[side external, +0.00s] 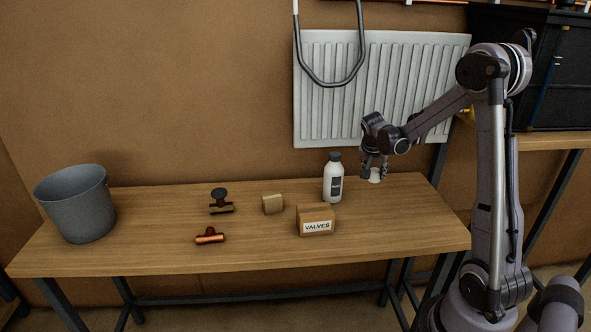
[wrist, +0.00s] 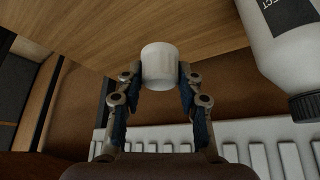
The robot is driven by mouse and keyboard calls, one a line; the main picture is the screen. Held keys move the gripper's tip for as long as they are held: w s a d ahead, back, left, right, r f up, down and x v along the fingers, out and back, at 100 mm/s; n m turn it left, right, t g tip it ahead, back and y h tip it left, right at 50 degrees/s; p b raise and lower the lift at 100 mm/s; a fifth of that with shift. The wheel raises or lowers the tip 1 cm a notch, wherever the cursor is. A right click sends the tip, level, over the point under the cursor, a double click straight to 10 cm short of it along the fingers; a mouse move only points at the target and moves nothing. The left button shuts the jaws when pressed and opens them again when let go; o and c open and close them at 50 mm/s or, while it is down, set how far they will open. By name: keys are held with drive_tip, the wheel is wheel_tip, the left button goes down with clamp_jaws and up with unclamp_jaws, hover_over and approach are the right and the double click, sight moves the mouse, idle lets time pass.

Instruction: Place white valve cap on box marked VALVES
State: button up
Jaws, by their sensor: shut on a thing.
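The white valve cap (wrist: 160,66) is between the fingertips of my gripper (wrist: 158,80) in the wrist view, and the gripper is shut on it. In the side view the cap (side external: 375,175) shows below my gripper (side external: 374,166), at the right rear of the table; I cannot tell whether it touches the wood. The box marked VALVES (side external: 315,220) is a small brown box at the table's front middle, label facing the camera. It lies to the left of and nearer the camera than my gripper. Its top looks bare.
A white bottle with a dark cap (side external: 333,178) stands between my gripper and the box, and also shows in the wrist view (wrist: 284,45). A tan block (side external: 272,204), a dark-knobbed part (side external: 220,201), a copper part (side external: 209,236) and a grey bucket (side external: 77,204) are farther left. A radiator (side external: 430,75) hangs behind.

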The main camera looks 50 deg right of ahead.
drive_tip(key=s+a+r, duration=0.2)
drive_tip(key=a+r, duration=0.7)
drive_tip(key=a, duration=0.4)
hover_over(318, 206)
drive_tip(key=a, duration=0.2)
drive_tip(key=f, duration=0.7)
drive_tip(key=shift+s, duration=0.25)
drive_tip(key=shift+f, duration=2.05)
drive_tip(key=shift+f, duration=0.1)
drive_tip(key=o, duration=0.8)
drive_tip(key=shift+c, duration=0.2)
